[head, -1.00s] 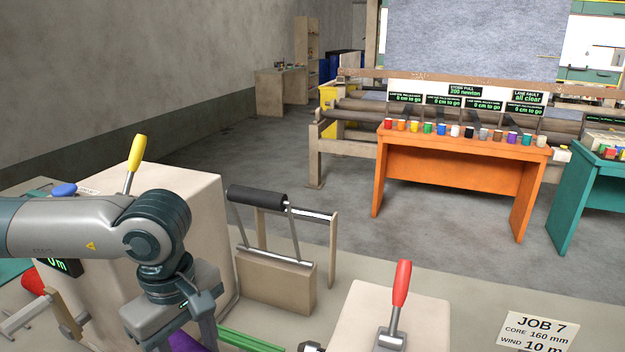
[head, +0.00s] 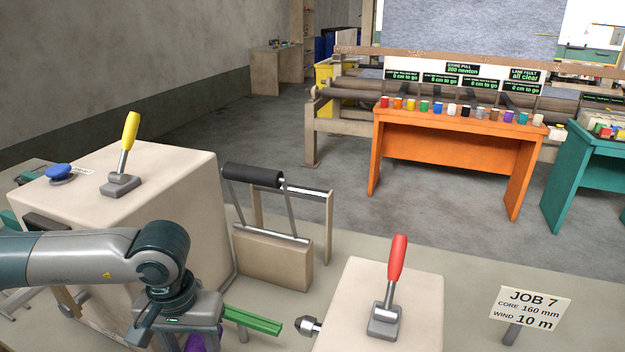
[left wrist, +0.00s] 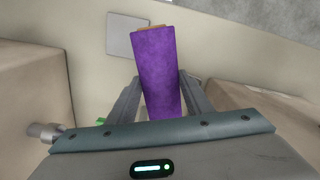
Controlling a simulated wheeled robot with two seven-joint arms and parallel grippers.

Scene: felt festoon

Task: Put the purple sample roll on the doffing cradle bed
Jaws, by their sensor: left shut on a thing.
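The purple sample roll (left wrist: 157,70) is held in my left gripper (left wrist: 160,82), whose two fingers close on its sides. In the head view only small parts of the purple roll (head: 213,341) show under the gripper, at the bottom edge. A green bar-like piece (head: 252,320) lies just right of the gripper, apart from it; a small bit of green also shows at left in the wrist view (left wrist: 101,121). I cannot tell whether this is the doffing cradle bed, as my arm and the frame edge hide the area. My right gripper is not in view.
A beige housing with a yellow lever (head: 128,150) and blue button stands left. A beige block with a red lever (head: 395,285) and a grey chuck (head: 308,325) stands right. A black roller stand (head: 270,255) is behind. A JOB 7 sign (head: 530,310) stands far right.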

